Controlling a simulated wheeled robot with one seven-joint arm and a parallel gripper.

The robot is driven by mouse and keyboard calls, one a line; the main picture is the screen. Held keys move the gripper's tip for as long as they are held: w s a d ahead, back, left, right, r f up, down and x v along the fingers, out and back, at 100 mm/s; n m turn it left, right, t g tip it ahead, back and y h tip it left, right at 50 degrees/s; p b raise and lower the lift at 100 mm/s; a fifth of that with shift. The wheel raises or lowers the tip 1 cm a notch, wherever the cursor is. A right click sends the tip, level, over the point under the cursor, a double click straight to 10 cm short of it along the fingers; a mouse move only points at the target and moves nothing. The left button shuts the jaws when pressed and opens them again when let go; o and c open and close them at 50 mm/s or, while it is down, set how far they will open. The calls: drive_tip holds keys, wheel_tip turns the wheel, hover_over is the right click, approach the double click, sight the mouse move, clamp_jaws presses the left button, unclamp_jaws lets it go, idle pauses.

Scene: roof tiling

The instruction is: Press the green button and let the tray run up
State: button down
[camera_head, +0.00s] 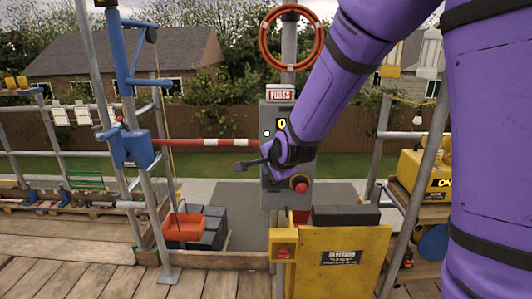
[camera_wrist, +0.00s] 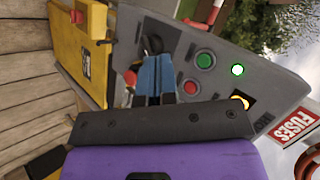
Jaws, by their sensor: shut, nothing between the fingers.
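The grey control box (camera_head: 276,200) stands on a post, partly hidden by my purple arm.
A red-and-white barrier pole (camera_head: 210,142) crosses left of the box. A red-and-yellow stop knob (camera_head: 300,184) is low on the box. A yellow panel (camera_head: 340,280) stands below, right. Scaffold poles and a blue hoist bracket (camera_head: 132,148) are at left. Planks are clear at front left.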

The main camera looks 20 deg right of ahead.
drive_tip(key=shift+w, duration=0.1)
drive_tip(key=w+d, duration=0.2)
drive_tip(key=w, duration=0.6)
drive_tip(key=shift+d, duration=0.4)
drive_tip(key=shift+w+d, duration=0.1)
drive_tip(key=shift+w, duration=0.15)
idle(1.8)
drive_tip(key=shift+w, duration=0.25)
